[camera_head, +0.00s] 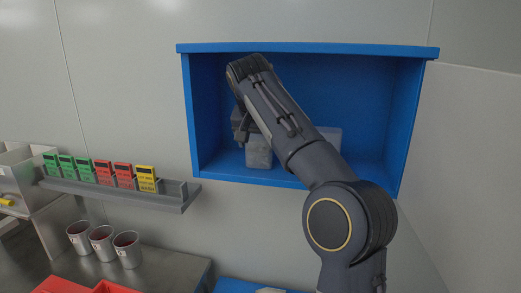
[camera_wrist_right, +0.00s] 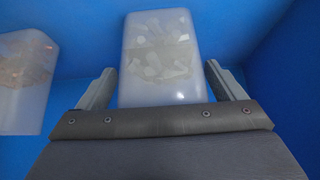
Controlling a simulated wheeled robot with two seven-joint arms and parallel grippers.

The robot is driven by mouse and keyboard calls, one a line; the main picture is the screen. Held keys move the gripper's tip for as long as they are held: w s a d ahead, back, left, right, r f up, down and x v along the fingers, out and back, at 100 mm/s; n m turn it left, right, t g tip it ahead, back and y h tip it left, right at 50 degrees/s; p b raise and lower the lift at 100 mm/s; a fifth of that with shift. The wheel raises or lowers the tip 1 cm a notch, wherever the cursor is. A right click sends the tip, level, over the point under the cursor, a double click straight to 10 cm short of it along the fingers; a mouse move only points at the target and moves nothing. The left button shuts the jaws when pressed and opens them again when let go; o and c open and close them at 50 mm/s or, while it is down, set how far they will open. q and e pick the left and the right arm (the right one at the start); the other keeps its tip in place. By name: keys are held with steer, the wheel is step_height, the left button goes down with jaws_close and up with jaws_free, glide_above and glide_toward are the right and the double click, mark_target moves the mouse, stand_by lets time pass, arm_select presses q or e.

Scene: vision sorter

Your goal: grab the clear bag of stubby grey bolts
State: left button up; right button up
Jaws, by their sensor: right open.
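Two translucent, whitish bag-like packs stand in the blue wall box. In the head view, one pack (camera_head: 258,152) is at the left, partly hidden by my right gripper (camera_head: 241,130), and the other pack (camera_head: 330,137) is further right behind my arm. In the right wrist view, my right gripper (camera_wrist_right: 160,78) is open, with one frosted pack (camera_wrist_right: 160,62) between or just beyond its fingers. Pale, blurred pieces show inside it; their kind is unclear. The other pack (camera_wrist_right: 22,80) stands apart at the left edge, with beige contents. My left gripper is out of view.
The blue box (camera_head: 308,49) has a top, side walls and a floor around the packs. To its left are a grey rail (camera_head: 180,203) with green, red and yellow cards, several metal cups (camera_head: 103,240) and red bins (camera_head: 62,286) below.

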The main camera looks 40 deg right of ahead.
steer(key=shift+c, duration=0.3)
steer(key=c, duration=1.2)
steer(key=shift+r, duration=0.15)
